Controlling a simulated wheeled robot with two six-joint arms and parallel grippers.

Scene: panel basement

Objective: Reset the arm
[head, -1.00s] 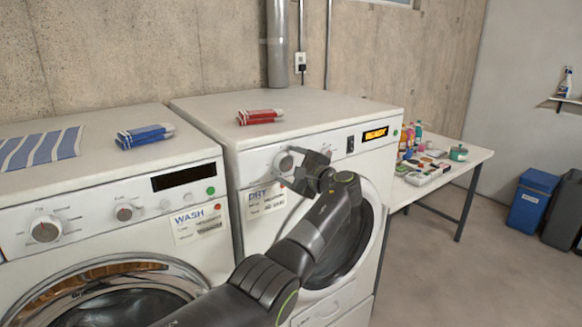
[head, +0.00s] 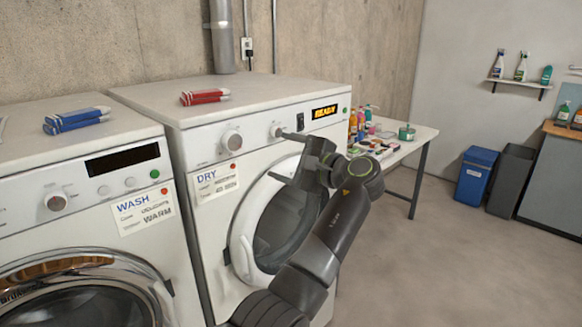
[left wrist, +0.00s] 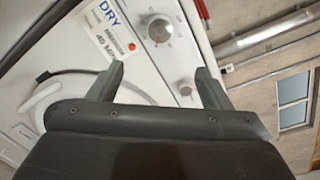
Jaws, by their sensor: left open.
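My left arm reaches in from the bottom of the head view. Its dark left gripper (head: 278,156) is open and empty in front of the dryer (head: 150,98), with its fingers pointing left. The upper fingertip shows close to the dryer's right dial (head: 277,130); I cannot tell whether they touch. The left dial (head: 232,140) is clear of the gripper. In the left wrist view both fingers are spread apart in front of the dryer panel, with the larger dial (left wrist: 160,28) beyond them and the smaller dial (left wrist: 185,90) between them. My right gripper is not in view.
The washer (head: 85,205) stands left of the dryer. A red package (head: 205,96) lies on the dryer and a blue package (head: 76,119) on the washer. A table (head: 420,134) with bottles stands behind right. Bins (head: 476,175) are further right, with open floor before them.

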